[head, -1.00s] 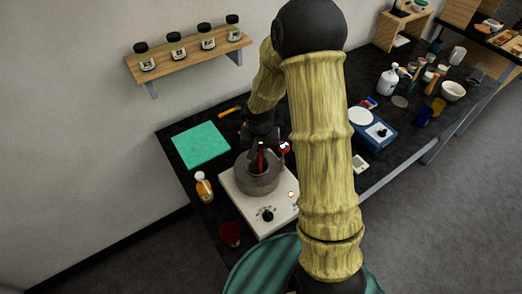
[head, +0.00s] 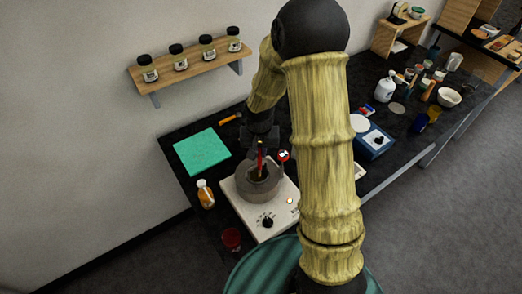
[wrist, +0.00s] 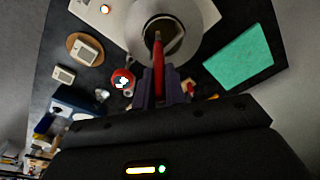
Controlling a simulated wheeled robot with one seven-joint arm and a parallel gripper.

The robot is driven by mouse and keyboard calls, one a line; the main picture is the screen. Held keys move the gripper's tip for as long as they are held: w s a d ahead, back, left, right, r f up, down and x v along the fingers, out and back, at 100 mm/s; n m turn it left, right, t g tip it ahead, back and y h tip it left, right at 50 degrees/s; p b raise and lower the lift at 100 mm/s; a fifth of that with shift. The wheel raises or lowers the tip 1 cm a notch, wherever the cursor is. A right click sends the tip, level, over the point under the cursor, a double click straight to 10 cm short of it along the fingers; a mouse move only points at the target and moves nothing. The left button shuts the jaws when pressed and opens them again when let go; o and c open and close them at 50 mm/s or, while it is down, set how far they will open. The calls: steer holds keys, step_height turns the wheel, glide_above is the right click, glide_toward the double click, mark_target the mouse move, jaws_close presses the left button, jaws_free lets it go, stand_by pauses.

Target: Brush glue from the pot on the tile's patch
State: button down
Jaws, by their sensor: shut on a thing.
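My gripper (head: 261,140) is shut on a red-handled brush (wrist: 158,76). The brush points down at the mouth of the grey pot (head: 259,188), its lower end at or inside the opening; the depth is unclear. In the wrist view the pot (wrist: 207,18) is at the top, with the brush tip over its dark opening. The pot stands on a white hotplate (head: 241,205). In the wrist view, a pale square piece with a grey patch (wrist: 86,50) lies on a round wooden board; it may be the tile. My arm hides that area in the head view.
A green mat (head: 202,151) lies left of the pot. An amber bottle (head: 205,194) and a red cup (head: 231,239) stand near the hotplate. A red-and-white round item (head: 283,155) is close to my gripper. Right of my arm are a blue scale (head: 375,143) and clutter.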

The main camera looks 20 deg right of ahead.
steer(key=shift+r+p, duration=0.7)
steer(key=shift+r, duration=0.45)
steer(key=shift+f, duration=0.1)
